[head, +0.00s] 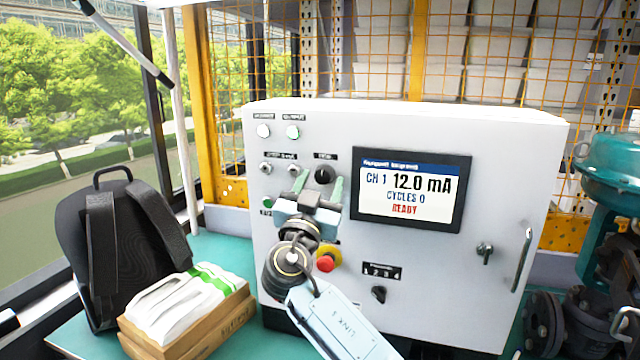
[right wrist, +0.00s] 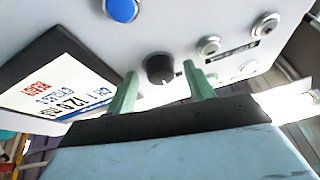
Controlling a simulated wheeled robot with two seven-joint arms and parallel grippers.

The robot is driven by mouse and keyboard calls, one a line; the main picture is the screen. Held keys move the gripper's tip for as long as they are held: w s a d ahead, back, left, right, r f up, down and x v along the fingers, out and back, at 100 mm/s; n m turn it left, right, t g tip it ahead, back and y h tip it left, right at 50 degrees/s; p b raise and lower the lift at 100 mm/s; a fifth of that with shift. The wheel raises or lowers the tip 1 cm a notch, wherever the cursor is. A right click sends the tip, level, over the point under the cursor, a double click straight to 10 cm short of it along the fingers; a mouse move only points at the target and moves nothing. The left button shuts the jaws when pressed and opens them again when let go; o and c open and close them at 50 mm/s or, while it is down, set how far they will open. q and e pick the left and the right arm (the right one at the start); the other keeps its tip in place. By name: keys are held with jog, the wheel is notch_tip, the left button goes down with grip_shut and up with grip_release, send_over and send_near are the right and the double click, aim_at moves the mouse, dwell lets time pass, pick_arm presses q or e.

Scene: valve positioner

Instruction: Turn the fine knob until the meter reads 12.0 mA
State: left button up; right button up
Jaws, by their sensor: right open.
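The fine knob (head: 323,174) is a round black knob on the pale front panel, left of the meter screen. The meter screen (head: 411,190) shows CH 1, 12.0 mA, CYCLES 0 and READY in red. My right gripper (head: 319,184) is open at the knob, with its green fingers on the knob's left and right sides. In the right wrist view the knob (right wrist: 160,68) shows in the gap between the two fingers, with space on both sides and no contact seen. The screen (right wrist: 75,88) appears there upside down. My left gripper is not in view.
A red emergency button (head: 326,262) sits just below my right gripper. A lower black knob (head: 379,294) and a door handle (head: 523,260) are further right.

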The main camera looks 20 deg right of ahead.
jog(key=shift+c, duration=0.3)
jog(key=c, duration=0.9)
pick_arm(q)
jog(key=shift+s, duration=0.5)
